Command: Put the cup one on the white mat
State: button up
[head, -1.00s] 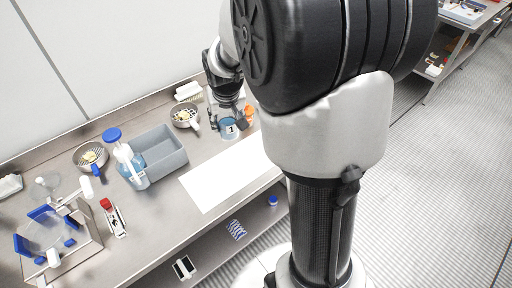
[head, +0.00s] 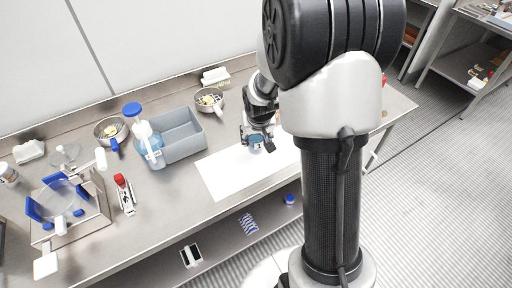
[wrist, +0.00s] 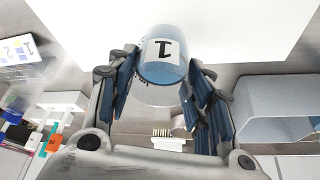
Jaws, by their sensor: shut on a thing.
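Cup one is a clear blue cup with a black "1" on a white label; it shows in the wrist view (wrist: 163,62) and small in the head view (head: 256,139). My gripper (head: 258,147) is shut on it, with a finger on each side of the cup in the wrist view (wrist: 160,75). The white mat (head: 225,177) lies flat on the steel counter. In the head view the cup appears over the mat's back part; its exact height cannot be told. The mat also fills the top of the wrist view (wrist: 245,30).
A grey bin (head: 184,134) and a blue-capped bottle (head: 151,146) stand left of the mat. A pan (head: 209,99) and a brush (head: 215,76) lie behind it. A red-topped item (head: 123,195) is farther left. The mat's left and front areas are bare.

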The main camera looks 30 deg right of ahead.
aim_at(256, 145)
jog(key=shift+f+b, duration=0.9)
jog(key=shift+f, duration=1.2)
jog(key=shift+f, duration=0.15)
jog(key=o, duration=1.1)
jog(key=s+a+r+n+p, duration=0.1)
jog(key=s+a+r, duration=0.25)
jog(key=r, duration=0.35)
jog(key=s+a+r+p, duration=0.2)
jog(key=s+r, duration=0.3)
jog(key=r, duration=0.2)
jog(key=s+a+r+n+p, duration=0.1)
jog(key=s+a+r, duration=0.25)
jog(key=r, duration=0.35)
jog(key=s+a+r, duration=0.1)
jog(key=s, duration=0.3)
jog(key=s+a+r+n+y, duration=0.1)
jog(key=s+a+r, duration=0.1)
jog(key=s, duration=0.3)
jog(key=s+a+r+n, duration=0.1)
jog(key=s+a, duration=0.1)
jog(key=s, duration=0.3)
jog(key=shift+r+y, duration=0.3)
jog(key=shift+r, duration=0.1)
